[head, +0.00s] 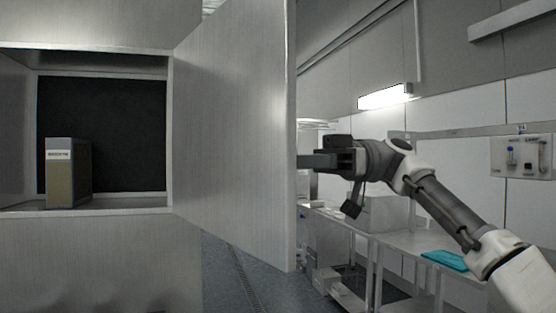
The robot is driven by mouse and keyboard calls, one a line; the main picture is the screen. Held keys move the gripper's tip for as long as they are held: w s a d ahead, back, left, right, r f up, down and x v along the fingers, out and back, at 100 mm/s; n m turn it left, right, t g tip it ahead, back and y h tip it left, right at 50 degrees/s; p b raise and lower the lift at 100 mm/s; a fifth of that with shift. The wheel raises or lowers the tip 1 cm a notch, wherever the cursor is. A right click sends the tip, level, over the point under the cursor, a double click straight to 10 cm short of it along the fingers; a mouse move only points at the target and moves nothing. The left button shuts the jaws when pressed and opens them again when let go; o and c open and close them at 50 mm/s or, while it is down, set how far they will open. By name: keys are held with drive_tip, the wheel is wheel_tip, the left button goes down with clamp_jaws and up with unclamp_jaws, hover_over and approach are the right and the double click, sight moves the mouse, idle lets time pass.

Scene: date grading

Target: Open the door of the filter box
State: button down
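The filter box (170,130) stands on the left with its grey metal door (235,125) swung wide open, hinged at the box's right side. I see the door's inner face. Inside stands an upright brown filter cartridge (68,175) with a pale label, in front of a dark back panel. My gripper (304,161) is right of the door's free edge, with its dark fingers pointing left toward the door's outer side. The fingertips end at or behind that edge. The door's outer face and any handle are hidden, so I cannot tell whether the fingers are open or touch it.
White worktables (405,240) run along the right wall, with a teal tray or cloth (445,260) on one. A small wall panel (520,157) and a lit lamp (385,96) are behind my arm. Dark floor (235,270) shows below the door.

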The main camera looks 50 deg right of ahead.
drive_tip(key=shift+r, duration=0.1)
drive_tip(key=c, duration=0.8)
unclamp_jaws()
drive_tip(key=shift+w, duration=0.1)
drive_tip(key=shift+c, duration=0.2)
drive_tip(key=shift+d, duration=0.1)
drive_tip(key=p+v, duration=0.9)
drive_tip(key=v, duration=0.8)
drive_tip(key=shift+p, duration=0.4)
drive_tip(key=shift+s, duration=0.2)
